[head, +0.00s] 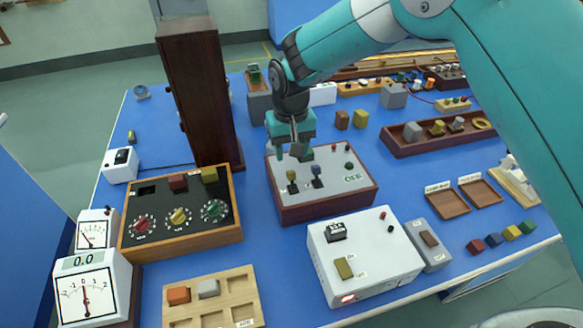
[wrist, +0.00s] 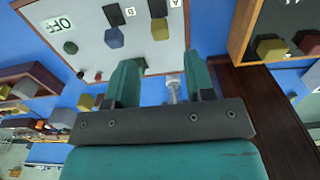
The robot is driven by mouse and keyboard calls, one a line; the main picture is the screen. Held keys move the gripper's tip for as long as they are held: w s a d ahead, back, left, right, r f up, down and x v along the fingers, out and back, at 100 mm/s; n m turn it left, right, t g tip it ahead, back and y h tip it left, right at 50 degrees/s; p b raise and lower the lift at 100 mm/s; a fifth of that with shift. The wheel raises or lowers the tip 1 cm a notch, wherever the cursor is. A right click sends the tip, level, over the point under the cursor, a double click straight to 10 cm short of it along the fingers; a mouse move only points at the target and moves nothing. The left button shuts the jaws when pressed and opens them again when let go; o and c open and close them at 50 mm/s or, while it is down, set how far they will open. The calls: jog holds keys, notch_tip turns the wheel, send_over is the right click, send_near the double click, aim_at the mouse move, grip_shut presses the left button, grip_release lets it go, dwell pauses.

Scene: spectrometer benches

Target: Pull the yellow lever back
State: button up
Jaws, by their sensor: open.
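The yellow lever (head: 291,176) stands at the left on the pale top panel of a dark red wooden box (head: 325,206). A blue-grey lever (head: 317,170) stands just right of it. In the wrist view the yellow lever (wrist: 159,29) is at the top, near label A, with the blue-grey lever (wrist: 114,37) to its left. My gripper (head: 293,154) is above the box's far left part, close behind the yellow lever. Its green fingers (wrist: 160,78) are open and spread apart with nothing between them; neither appears to touch the lever.
The same panel has an OFF label (head: 352,178) and small knobs. A tall dark wooden cabinet (head: 197,95) rises to the left, behind a box with three dials (head: 182,218). A white device (head: 364,255) stands in front. Blue bench top is bare between the boxes.

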aim_at(291, 172)
notch_tip(291, 172, down, 8)
jog(key=shift+r+p, duration=0.15)
jog(key=shift+p, duration=0.55)
grip_shut()
